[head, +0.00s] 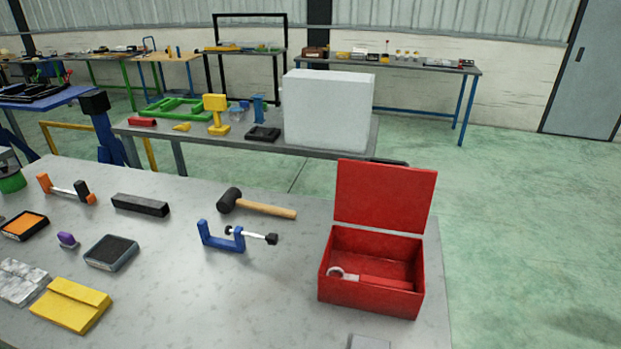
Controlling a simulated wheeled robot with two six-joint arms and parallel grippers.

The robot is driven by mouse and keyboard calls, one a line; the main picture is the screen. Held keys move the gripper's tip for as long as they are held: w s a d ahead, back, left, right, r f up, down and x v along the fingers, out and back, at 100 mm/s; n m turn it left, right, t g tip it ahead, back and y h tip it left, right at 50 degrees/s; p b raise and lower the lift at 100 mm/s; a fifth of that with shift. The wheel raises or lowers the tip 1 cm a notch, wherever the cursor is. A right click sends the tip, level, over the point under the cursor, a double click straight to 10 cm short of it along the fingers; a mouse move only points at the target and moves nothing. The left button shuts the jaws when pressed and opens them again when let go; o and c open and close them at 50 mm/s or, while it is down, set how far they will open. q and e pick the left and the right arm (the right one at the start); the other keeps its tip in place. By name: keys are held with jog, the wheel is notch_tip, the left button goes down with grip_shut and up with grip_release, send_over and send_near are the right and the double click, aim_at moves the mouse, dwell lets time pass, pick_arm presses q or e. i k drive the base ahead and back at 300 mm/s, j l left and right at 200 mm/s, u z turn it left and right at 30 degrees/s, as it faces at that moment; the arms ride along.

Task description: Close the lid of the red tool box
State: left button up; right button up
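The red tool box (369,289) stands on the right end of the near grey table. Its lid (385,195) is open and stands up at the back, leaning slightly backward. Inside the box lies a tool with a red handle (385,282) and a silver ring-shaped end (336,272). Neither of my grippers can be made out in the head view.
A mallet (262,207), a blue clamp (222,238) and a dark bar (140,205) lie left of the box on the near table (190,290). A small grey shape (368,342) shows at the bottom edge.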

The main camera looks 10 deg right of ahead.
aim_at(379, 193)
jog(key=k+l+u, duration=0.15)
jog(key=k+u, duration=0.3)
jog(key=k, duration=0.3)
jog(key=l+u, duration=0.15)
jog(key=l, duration=0.2)
jog(key=k+l+u, duration=0.15)
jog(key=l, duration=0.2)
jog(key=k+l+u, duration=0.15)
jog(key=l, duration=0.2)
jog(key=l+u, duration=0.2)
jog(key=l, duration=0.15)
jog(key=i+l+u, duration=0.2)
jog(key=l+u, duration=0.15)
jog(key=l, duration=0.8)
jog(key=l+u, duration=0.4)
jog(key=l, duration=0.75)
